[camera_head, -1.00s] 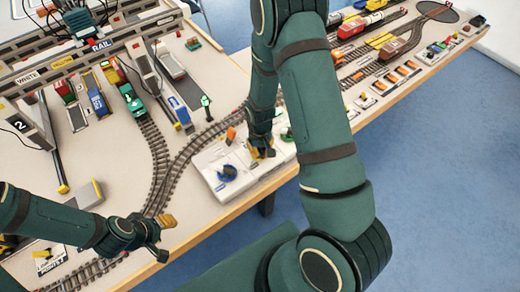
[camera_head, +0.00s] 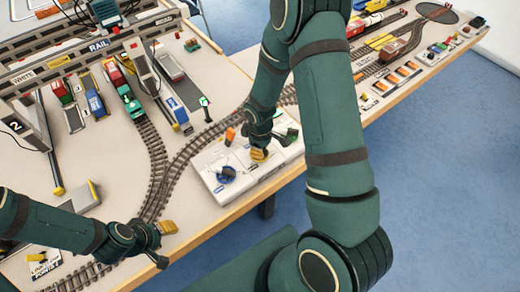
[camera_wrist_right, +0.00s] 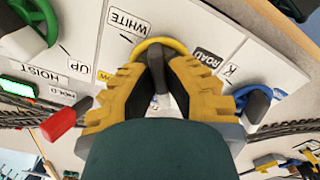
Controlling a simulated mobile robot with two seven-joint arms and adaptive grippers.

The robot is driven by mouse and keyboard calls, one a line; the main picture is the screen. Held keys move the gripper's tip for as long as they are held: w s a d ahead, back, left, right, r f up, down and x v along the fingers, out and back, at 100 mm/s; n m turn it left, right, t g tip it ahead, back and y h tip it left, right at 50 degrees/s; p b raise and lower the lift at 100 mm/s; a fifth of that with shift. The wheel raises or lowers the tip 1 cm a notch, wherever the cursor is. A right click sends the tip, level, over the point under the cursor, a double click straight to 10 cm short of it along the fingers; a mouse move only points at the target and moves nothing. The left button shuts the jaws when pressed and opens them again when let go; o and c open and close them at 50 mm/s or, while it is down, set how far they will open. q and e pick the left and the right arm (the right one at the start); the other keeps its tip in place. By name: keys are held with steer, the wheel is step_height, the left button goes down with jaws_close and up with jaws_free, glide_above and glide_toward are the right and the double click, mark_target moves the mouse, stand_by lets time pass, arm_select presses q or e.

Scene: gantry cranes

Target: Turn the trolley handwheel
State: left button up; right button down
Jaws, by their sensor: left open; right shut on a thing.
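A yellow handwheel (camera_wrist_right: 160,46) stands on the white control panel (camera_wrist_right: 190,22), between labels reading WHITE and ROAD in the right wrist view. In the head view my right gripper (camera_head: 258,155) is at the middle of the panel and hides most of this wheel. My left gripper (camera_head: 165,243) is open and empty, near the table's front edge, left of the panel. The crane trolley (camera_head: 105,12) is at the top of the head view.
A blue wheel (camera_wrist_right: 256,100) is close right of my right gripper. A green wheel (camera_wrist_right: 38,20) and a red lever (camera_wrist_right: 60,122) are on its left. An orange knob (camera_head: 230,136) stands behind the panel's blue wheel. Curved model track (camera_head: 180,165) runs left of the panel.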

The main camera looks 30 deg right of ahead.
stand_by(0.5)
steer(key=c, duration=1)
jaws_free()
step_height(320, 180, up, 12)
